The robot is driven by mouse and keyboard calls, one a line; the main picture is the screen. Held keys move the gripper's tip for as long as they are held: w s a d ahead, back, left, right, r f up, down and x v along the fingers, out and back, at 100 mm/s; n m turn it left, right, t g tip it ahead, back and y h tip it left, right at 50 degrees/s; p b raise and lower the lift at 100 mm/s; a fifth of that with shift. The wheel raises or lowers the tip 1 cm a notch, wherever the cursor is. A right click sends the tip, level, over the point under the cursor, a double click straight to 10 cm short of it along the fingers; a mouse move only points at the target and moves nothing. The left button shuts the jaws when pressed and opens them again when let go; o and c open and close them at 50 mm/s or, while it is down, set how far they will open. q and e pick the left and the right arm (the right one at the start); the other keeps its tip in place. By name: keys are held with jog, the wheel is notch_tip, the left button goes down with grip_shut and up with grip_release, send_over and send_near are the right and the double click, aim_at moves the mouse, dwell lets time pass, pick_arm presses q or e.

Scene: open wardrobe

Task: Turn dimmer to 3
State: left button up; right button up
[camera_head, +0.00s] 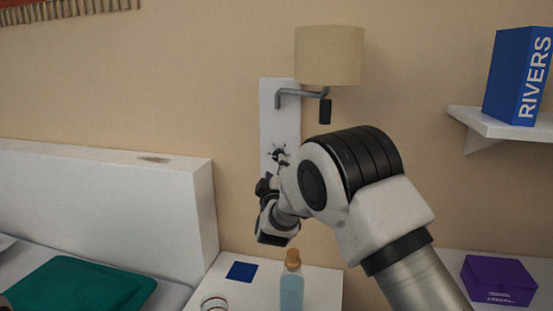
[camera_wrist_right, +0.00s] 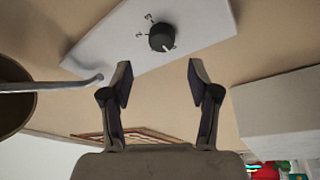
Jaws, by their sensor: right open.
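The dimmer is a round black knob (camera_wrist_right: 163,38) on a white wall plate (camera_wrist_right: 95,48) in the right wrist view. A small white mark shows on the knob's lower right edge, and small numerals stand to its left, too small to read surely. In the head view the plate (camera_head: 280,110) is below the lamp, and the knob (camera_head: 279,154) is partly hidden by my right arm. My right gripper (camera_wrist_right: 161,78) is open and empty, its two fingers apart, with the knob ahead between their lines and not touched.
A lamp with a beige shade (camera_head: 329,56) hangs from the plate's bracket above my right arm. A bottle (camera_head: 291,288) and a blue square (camera_head: 242,271) are on the white surface below. A shelf (camera_head: 500,124) with a blue book (camera_head: 517,76) is at right, above a purple box (camera_head: 498,280).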

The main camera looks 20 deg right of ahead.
jog(key=x, duration=0.5)
jog(key=shift+w+d+f, duration=0.15)
jog(key=shift+w+d, duration=0.15)
jog(key=shift+w, duration=0.1)
jog(key=c, duration=1.2)
jog(key=shift+o, duration=0.2)
